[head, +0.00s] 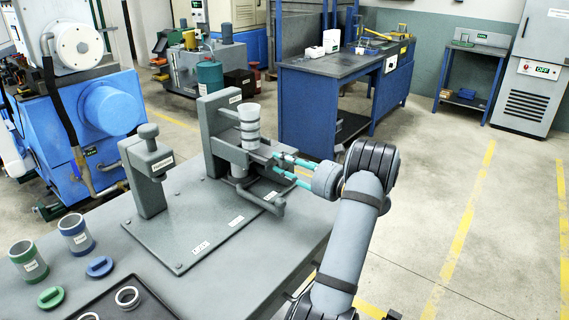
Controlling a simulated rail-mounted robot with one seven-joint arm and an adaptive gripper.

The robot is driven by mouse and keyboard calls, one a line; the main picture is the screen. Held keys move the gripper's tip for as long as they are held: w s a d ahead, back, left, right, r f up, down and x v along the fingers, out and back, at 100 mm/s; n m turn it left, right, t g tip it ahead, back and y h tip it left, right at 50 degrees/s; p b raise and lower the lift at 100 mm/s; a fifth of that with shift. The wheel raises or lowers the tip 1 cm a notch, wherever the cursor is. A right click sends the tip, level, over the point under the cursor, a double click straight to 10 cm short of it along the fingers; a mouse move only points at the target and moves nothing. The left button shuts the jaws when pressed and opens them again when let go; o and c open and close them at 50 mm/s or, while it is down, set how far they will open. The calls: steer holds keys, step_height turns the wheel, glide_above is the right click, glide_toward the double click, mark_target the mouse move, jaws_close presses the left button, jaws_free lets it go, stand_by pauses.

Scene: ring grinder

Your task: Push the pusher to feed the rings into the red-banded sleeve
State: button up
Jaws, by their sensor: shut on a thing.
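The grey fixture (220,130) stands on a grey base plate on the bench. A pale upright cylinder (250,122) with ring-like lines sits on its shelf. My gripper (274,162) comes in from the right, its two teal fingers at the right end of the shelf. They are shut on a small dark part there, which seems to be the pusher (262,154); the fingers partly hide it. A short grey cylinder (238,171) shows under the shelf. I cannot make out a red band on any sleeve, so I cannot tell where the red-banded sleeve is.
A grey press-like post (148,170) stands left of the fixture. Green-banded (28,261) and blue-banded (76,234) sleeves, with a green cap (50,297) and blue cap (99,266), stand at front left. A dark tray (160,306) holds loose rings. A grey bar (265,203) lies below the shelf.

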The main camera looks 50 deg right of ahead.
mark_target(270, 154)
steer(key=shift+w+a+r+p, duration=0.1)
steer(key=shift+w+p, duration=0.2)
steer(key=shift+w, duration=2.4)
steer(key=shift+s, duration=0.1)
steer(key=s+b, duration=0.1)
steer(key=s, duration=0.5)
steer(key=shift+s+b, duration=0.15)
steer(key=shift+b, duration=0.15)
steer(key=o, duration=1.1)
steer(key=shift+c, duration=0.2)
steer(key=shift+s, duration=0.1)
